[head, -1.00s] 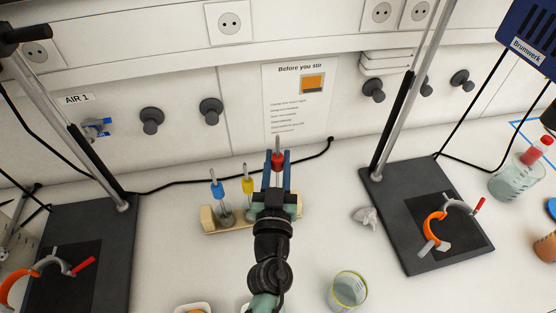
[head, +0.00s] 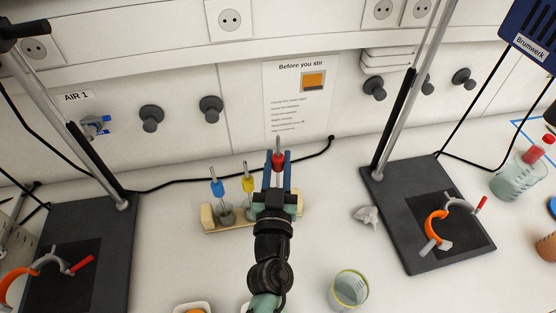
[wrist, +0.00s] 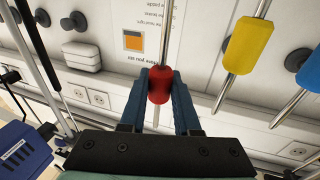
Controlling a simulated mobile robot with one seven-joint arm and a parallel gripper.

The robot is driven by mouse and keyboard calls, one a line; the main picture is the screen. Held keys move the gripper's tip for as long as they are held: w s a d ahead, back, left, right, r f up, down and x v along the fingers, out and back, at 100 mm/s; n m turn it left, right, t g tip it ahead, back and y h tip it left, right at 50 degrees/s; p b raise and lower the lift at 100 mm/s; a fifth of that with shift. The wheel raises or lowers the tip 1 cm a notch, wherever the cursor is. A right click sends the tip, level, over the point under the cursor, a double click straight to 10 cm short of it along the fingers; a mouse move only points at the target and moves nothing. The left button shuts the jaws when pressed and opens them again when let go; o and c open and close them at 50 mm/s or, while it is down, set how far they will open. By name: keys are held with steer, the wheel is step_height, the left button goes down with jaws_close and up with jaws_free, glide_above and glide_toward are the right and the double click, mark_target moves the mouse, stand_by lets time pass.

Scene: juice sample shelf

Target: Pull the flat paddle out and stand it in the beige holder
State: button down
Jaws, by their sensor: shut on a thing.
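My gripper (head: 277,165) is shut on the red collar (wrist: 159,85) of a thin metal rod, which stands roughly upright between the blue fingers. Its lower end is hidden behind my gripper in the head view, so its paddle shape does not show. The beige holder (head: 209,221) stands on the bench. Its right end is partly hidden by my gripper, and I cannot tell whether the rod is in it. Two other rods, with a blue collar (head: 217,188) and a yellow collar (head: 247,185), stand in the holder to the left of my gripper.
A beaker (head: 348,290) stands at the front right of my gripper. Dark stand bases (head: 395,190) flank the work area, with a crumpled scrap (head: 366,215) near the right one. A beaker (head: 512,180) with a red-collared item (head: 532,155) is far right. A notice (head: 300,100) hangs behind.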

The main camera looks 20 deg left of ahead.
mark_target(278, 179)
steer(key=shift+f+b, duration=1.05)
steer(key=shift+f, duration=0.2)
stand_by(0.4)
steer(key=shift+f+b, duration=1.25)
steer(key=shift+f, duration=0.1)
steer(key=c, duration=0.5)
jaws_free()
steer(key=shift+c, duration=0.2)
steer(key=r+b+v, duration=0.1)
steer(key=b+v, duration=0.1)
steer(key=v, duration=1.1)
steer(key=shift+f, duration=0.4)
